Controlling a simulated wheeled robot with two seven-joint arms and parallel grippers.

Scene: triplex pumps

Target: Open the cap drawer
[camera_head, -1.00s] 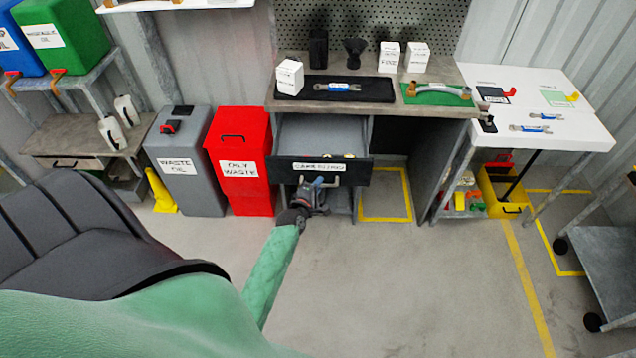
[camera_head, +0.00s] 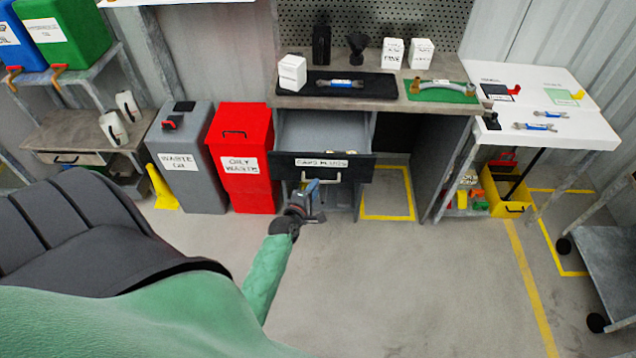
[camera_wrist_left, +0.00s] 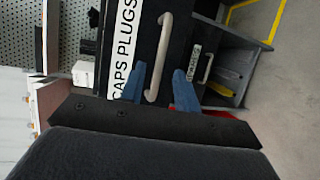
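The cap drawer (camera_head: 282,162) of the workbench is pulled out, its grey inside showing. Its dark front has a white label and a pale bar handle (camera_head: 334,182). The handle also shows in the left wrist view (camera_wrist_left: 163,45), beside the "CAPS PLUGS" label (camera_wrist_left: 124,45). My left gripper (camera_head: 312,187) is just in front of the drawer front, at the handle's left part. In the left wrist view its two blue fingers (camera_wrist_left: 160,72) are apart, with one end of the handle showing between them. Contact cannot be told. My right gripper is not in view.
A red waste bin (camera_head: 240,185) and a grey waste oil bin (camera_head: 190,180) stand left of the drawer. A second, smaller handle (camera_wrist_left: 208,68) shows beyond the cap drawer. A cart (camera_head: 610,270) is at the right. The floor in front is clear.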

